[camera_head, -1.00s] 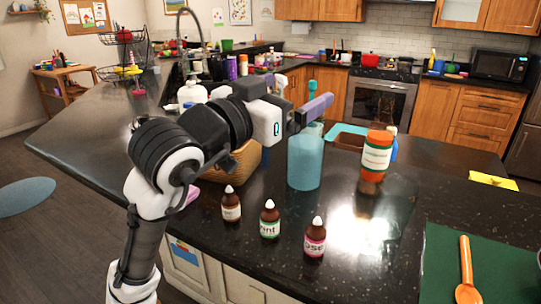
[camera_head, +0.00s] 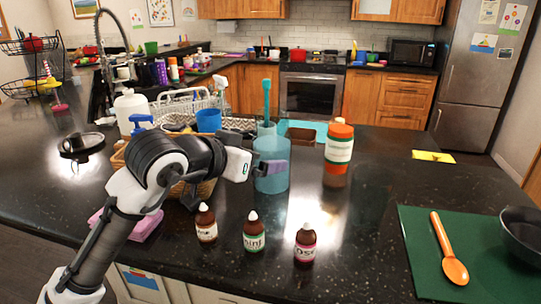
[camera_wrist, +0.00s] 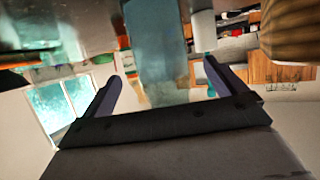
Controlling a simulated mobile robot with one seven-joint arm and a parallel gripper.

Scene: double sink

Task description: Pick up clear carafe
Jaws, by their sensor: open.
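The clear carafe (camera_head: 271,181) is a bluish see-through cylinder standing upright on the black counter. In the wrist view the carafe (camera_wrist: 155,42) shows as a blue, inverted shape between the fingers. My gripper (camera_head: 268,168) is level with the carafe's upper body in the head view, with a purple finger overlapping it. In the wrist view my gripper (camera_wrist: 162,84) is open, with one finger on each side of the carafe. I cannot tell whether either finger touches it.
Several brown dropper bottles (camera_head: 254,237) stand in front of the carafe. An orange bottle (camera_head: 338,148) stands to its right. A wicker basket (camera_head: 207,188) is left behind my arm. A green mat (camera_head: 420,230) with an orange spoon (camera_head: 449,252) lies at right.

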